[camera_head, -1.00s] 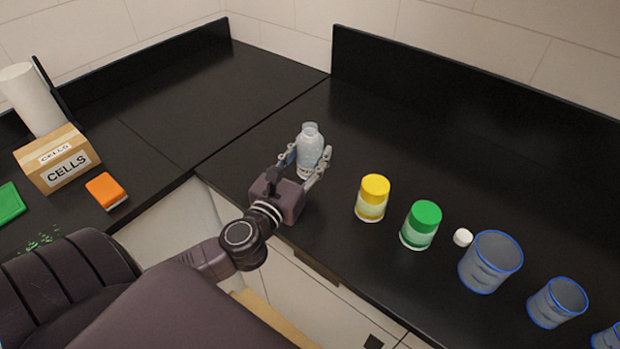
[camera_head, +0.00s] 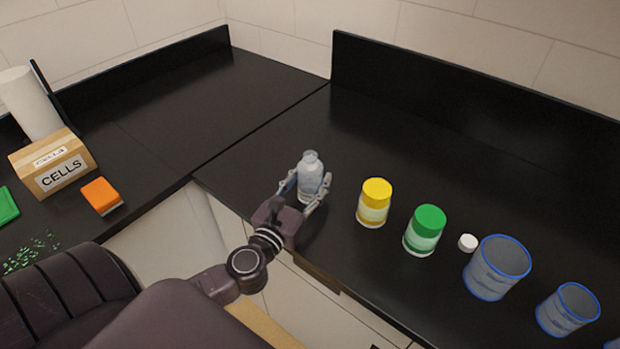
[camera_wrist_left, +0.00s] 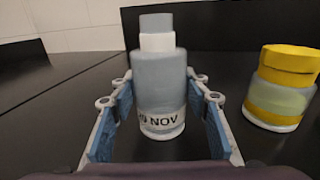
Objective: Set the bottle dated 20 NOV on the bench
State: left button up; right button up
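The clear grey bottle (camera_head: 310,179) stands upright near the front edge of the black bench (camera_head: 400,160). In the left wrist view the bottle (camera_wrist_left: 160,92) has a white neck band, a grey cap and a label reading "0 NOV"; the start of the date is out of sight. My left gripper (camera_head: 308,192) has a finger on each side of the bottle. Its blue pads (camera_wrist_left: 160,115) close in on the bottle at their far ends. The bottle's base is at or just above the bench; I cannot tell contact for certain. My right gripper is not in view.
Right of the bottle are a yellow-lidded jar (camera_head: 374,204), a green-lidded jar (camera_head: 425,231), a small white cap (camera_head: 468,243) and blue-rimmed beakers (camera_head: 497,268). A CELLS box (camera_head: 55,165) and an orange block (camera_head: 101,196) are at left. The bench behind the bottle is clear.

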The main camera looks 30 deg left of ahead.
pick_arm(q)
jog(key=o, duration=0.3)
jog(key=shift+r, duration=0.15)
jog(key=shift+s, duration=0.2)
jog(key=s+b, duration=0.1)
jog(key=s, duration=0.2)
jog(key=s+d+b, duration=0.1)
jog(key=s, duration=0.2)
jog(key=s+b, duration=0.1)
jog(key=s, duration=0.3)
jog(key=shift+s+d, duration=0.1)
jog(key=shift+d, duration=0.15)
jog(key=shift+s+d+b, duration=0.1)
jog(key=shift+s+b, duration=0.2)
jog(key=shift+s, duration=0.35)
